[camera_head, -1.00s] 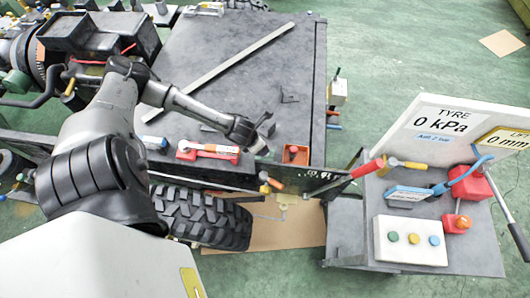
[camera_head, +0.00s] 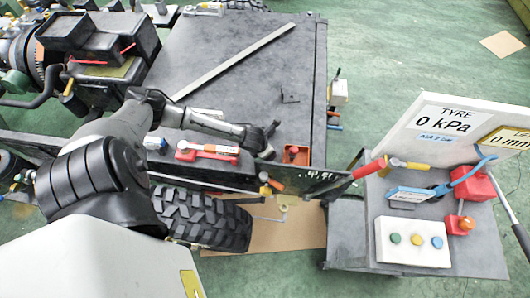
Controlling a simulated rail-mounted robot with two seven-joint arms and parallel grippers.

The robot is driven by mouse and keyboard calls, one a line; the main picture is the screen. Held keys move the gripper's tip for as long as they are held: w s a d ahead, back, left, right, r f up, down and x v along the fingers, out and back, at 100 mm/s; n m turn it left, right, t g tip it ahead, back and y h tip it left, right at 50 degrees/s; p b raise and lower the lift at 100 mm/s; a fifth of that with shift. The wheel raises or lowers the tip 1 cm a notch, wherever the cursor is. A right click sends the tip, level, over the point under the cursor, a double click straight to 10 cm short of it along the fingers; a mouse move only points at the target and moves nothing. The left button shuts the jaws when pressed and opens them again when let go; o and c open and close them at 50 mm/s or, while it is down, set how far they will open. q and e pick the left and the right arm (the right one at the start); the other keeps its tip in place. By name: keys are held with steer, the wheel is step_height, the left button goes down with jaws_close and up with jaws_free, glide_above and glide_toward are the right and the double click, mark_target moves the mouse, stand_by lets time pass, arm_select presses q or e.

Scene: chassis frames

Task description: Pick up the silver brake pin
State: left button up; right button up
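My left gripper (camera_head: 271,140) reaches in from the left over the front edge of the dark deck. Its two dark fingers are spread and nothing shows between them. Just right of it sits a small red-orange holder (camera_head: 297,155) on the deck, apart from the fingertips as far as I can see. Small detail shows inside the holder, but I cannot make out a silver brake pin there or elsewhere with certainty. My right gripper is not in view.
A red block with a wrench-like tool (camera_head: 207,150) lies left of the gripper. A long flat bar (camera_head: 235,62) crosses the deck. A tyre (camera_head: 205,220) is below the deck edge. At right stands a side table with a button box (camera_head: 412,242) and a sign board (camera_head: 450,122).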

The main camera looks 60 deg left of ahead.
arm_select(q)
steer(key=c, duration=1.1)
steer(key=shift+o, duration=0.2)
steer(key=shift+r, duration=0.2)
